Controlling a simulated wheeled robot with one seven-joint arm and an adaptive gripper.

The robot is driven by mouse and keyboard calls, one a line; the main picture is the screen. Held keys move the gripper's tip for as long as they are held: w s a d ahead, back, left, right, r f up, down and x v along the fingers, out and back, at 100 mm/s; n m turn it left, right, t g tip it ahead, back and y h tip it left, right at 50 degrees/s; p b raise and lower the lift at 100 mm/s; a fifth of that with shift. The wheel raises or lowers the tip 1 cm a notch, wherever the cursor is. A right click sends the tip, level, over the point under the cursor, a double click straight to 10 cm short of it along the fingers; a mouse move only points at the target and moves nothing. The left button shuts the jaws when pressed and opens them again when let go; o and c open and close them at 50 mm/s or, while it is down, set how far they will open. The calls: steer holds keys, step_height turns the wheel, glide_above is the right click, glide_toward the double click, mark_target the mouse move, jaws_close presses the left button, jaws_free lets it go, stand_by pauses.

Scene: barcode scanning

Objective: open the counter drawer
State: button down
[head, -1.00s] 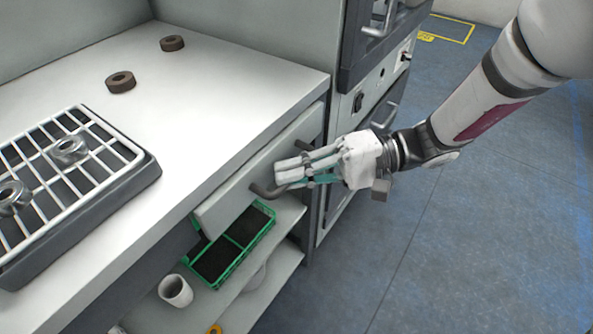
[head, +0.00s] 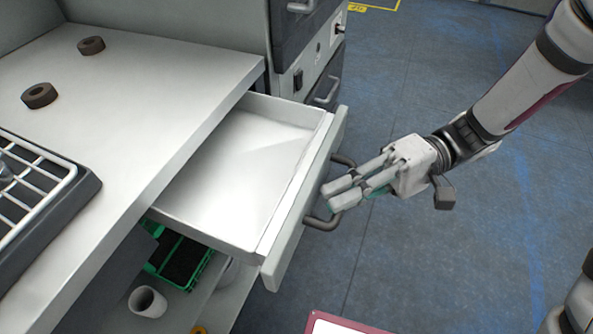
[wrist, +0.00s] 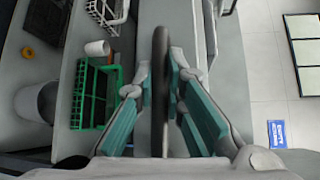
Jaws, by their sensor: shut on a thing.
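The counter drawer (head: 225,170) stands pulled out from under the counter, and its empty white inside shows in the head view. Its front panel (head: 310,195) carries a dark bar handle (head: 318,221). My gripper (head: 338,194) is at the handle, on the outer side of the front panel. In the wrist view the dark handle (wrist: 160,75) runs between the two fingers of my gripper (wrist: 160,95), which are shut on it. The middle of the handle is hidden by the fingers in the head view.
The counter top (head: 150,95) bears two dark rings (head: 40,95) and a rack (head: 40,185) at left. Below the drawer, a green crate (head: 180,262) and a white cup (head: 147,301) stand on a shelf. Blue floor (head: 420,265) is clear at right.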

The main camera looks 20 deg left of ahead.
steer(key=d, duration=0.6)
steer(key=shift+s+d, duration=0.2)
steer(key=shift+d, duration=0.05)
steer(key=c, duration=1.9)
jaws_free()
steer(key=v, duration=1.2)
steer(key=shift+w, duration=0.1)
